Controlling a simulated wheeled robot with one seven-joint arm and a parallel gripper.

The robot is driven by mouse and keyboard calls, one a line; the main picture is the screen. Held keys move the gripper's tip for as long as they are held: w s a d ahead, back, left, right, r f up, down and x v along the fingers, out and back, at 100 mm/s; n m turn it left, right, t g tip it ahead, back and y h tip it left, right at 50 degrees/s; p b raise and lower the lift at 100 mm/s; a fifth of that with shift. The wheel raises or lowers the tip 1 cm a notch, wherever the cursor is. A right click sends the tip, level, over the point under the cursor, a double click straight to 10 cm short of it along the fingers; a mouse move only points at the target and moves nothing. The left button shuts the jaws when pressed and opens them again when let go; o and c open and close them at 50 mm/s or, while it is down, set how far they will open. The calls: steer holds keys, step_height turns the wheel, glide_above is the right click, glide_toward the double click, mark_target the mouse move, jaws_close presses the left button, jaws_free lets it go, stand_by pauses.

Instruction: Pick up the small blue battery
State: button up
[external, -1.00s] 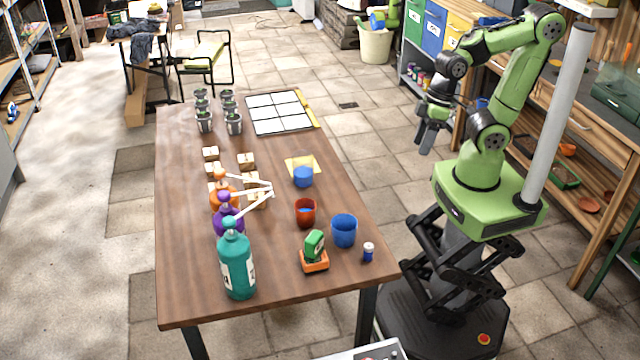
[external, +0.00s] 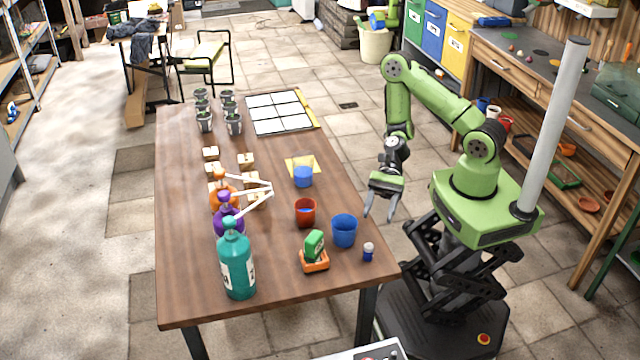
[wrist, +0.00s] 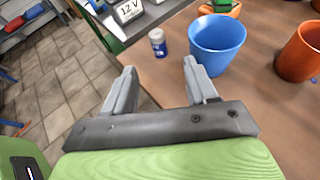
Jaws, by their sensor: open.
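The small blue battery (external: 368,252) stands upright near the right front edge of the wooden table, with a light top and a blue lower part. In the wrist view the battery (wrist: 158,43) is ahead of my gripper, in the gap between its fingers but beyond the tips. My gripper (external: 380,214) is open and empty, pointing down beside the table's right edge. In the wrist view both fingers of my gripper (wrist: 159,75) are spread apart and touch nothing.
A blue cup (external: 344,231) stands close to the battery; the wrist view shows it (wrist: 217,46) near the right finger. A red cup (external: 305,213), an orange holder with a green item (external: 314,252) and a teal bottle (external: 236,265) stand on the table (external: 190,305).

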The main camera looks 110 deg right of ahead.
mark_target(370, 245)
steer(key=b+x, duration=0.2)
steer(key=x, duration=0.8)
steer(key=shift+a+f, duration=0.2)
steer(key=shift+a, duration=0.1)
steer(key=shift+c, duration=0.3)
steer(key=shift+r, duration=0.1)
jaws_close()
